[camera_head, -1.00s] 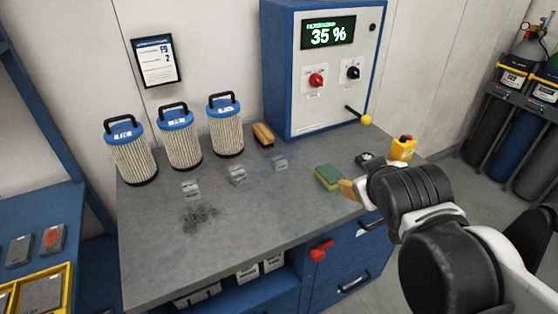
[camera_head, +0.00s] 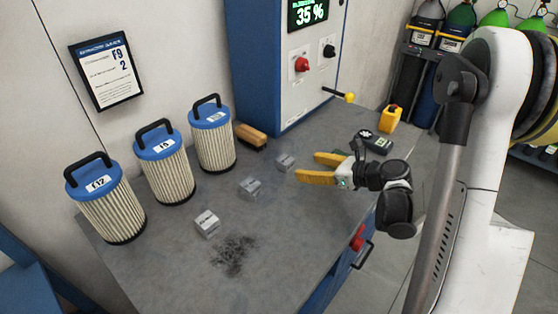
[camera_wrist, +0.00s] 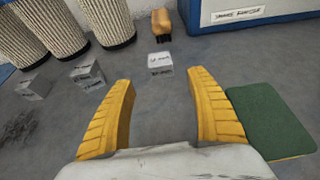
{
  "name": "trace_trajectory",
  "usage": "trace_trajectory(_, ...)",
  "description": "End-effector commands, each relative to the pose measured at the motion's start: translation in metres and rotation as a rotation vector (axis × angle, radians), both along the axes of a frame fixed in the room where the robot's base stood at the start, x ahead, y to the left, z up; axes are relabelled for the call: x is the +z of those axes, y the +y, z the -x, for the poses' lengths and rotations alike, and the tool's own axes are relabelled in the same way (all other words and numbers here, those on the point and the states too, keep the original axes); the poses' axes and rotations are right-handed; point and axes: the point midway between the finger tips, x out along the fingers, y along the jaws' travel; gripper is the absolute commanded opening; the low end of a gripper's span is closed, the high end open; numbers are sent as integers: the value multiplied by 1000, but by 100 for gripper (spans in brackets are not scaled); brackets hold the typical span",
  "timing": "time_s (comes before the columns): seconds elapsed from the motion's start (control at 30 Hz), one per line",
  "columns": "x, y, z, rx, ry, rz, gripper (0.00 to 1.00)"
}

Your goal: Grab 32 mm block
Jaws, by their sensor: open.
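Three small grey metal blocks stand in a row on the bench: a near-left block (camera_head: 207,223), a middle block (camera_head: 250,188) and a far-right block (camera_head: 285,162). Their labels are too small to read surely, so I cannot tell which is 32 mm. My gripper (camera_head: 306,167) is open and empty, its yellow fingers pointing at the far-right block. In the wrist view that block (camera_wrist: 160,64) lies just beyond and between the fingertips (camera_wrist: 161,76), apart from them. The middle block (camera_wrist: 88,74) and near-left block (camera_wrist: 33,88) stand to the left.
Several pleated filters (camera_head: 165,170) stand behind the blocks, with a wooden brush (camera_head: 251,136) and a blue control cabinet (camera_head: 262,70).

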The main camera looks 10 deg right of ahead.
Motion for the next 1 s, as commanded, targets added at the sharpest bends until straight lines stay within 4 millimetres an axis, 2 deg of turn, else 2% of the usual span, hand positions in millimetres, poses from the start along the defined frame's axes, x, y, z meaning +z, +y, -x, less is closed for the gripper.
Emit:
trace_trajectory(0.2, -16, 21, -27, 4, 1, 1, 66)
trace_trajectory(0.47, -22, 32, -42, 1, 0, -2, 66)
trace_trajectory(0.73, -38, 54, -71, 3, 1, -1, 66)
trace_trajectory(0.97, -38, 56, -75, -1, 0, -2, 66)
trace_trajectory(1.0, -37, 56, -75, -1, 0, -2, 61)
